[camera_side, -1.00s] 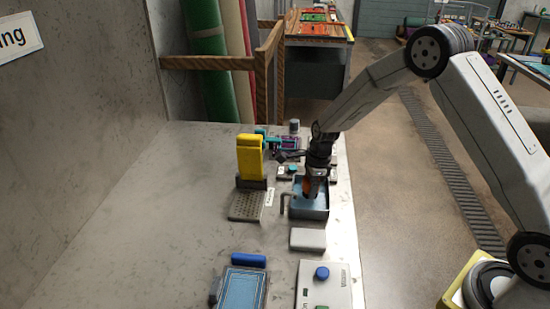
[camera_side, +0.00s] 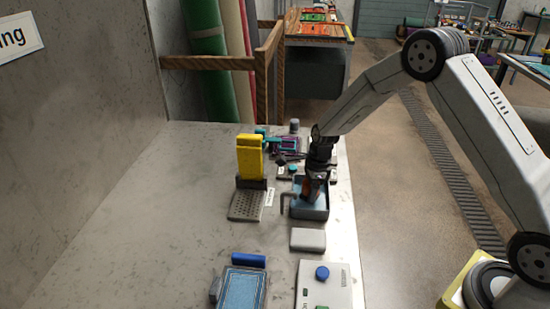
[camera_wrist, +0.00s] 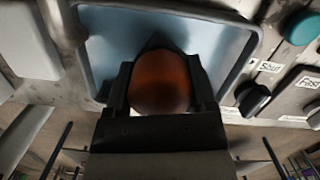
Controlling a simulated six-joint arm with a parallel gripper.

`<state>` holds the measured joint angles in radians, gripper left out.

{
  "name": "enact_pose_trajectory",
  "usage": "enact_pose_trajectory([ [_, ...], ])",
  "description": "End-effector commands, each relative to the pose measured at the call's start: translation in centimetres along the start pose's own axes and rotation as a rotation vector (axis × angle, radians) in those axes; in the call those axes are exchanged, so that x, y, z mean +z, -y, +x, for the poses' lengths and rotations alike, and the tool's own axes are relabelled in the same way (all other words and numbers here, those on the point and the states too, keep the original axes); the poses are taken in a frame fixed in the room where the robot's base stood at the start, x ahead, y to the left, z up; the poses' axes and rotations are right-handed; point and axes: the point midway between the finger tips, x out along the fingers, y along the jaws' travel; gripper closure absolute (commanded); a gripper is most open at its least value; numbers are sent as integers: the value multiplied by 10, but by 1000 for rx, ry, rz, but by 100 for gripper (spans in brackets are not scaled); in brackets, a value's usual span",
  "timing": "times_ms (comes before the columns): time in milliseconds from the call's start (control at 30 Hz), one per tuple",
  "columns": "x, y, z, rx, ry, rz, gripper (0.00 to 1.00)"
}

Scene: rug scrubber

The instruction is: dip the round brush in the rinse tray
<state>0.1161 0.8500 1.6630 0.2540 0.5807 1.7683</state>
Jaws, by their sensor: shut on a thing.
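The rinse tray is a blue-grey, high-walled box (camera_side: 309,211) near the right edge of the counter; its pale blue inside (camera_wrist: 110,40) fills the upper wrist view. My gripper (camera_side: 312,190) points down over and partly into the tray. In the wrist view my gripper (camera_wrist: 160,95) is shut on a rounded orange-brown piece (camera_wrist: 160,82), apparently the handle of the round brush. The brush head is hidden below it, so I cannot tell how deep it sits.
A yellow upright block (camera_side: 249,157) and a perforated grey plate (camera_side: 246,206) stand left of the tray. A white block (camera_side: 308,239) lies in front. A panel with a blue button (camera_side: 322,273) and a blue framed pad (camera_side: 243,288) are nearer. The counter's left side is clear.

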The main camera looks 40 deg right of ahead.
Motion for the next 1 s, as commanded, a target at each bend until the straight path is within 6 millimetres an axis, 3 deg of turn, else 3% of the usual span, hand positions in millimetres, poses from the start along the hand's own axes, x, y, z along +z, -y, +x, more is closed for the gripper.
enact_pose_trajectory([
  [1000, -2, 0, 10, 0, 0, 0, 80],
])
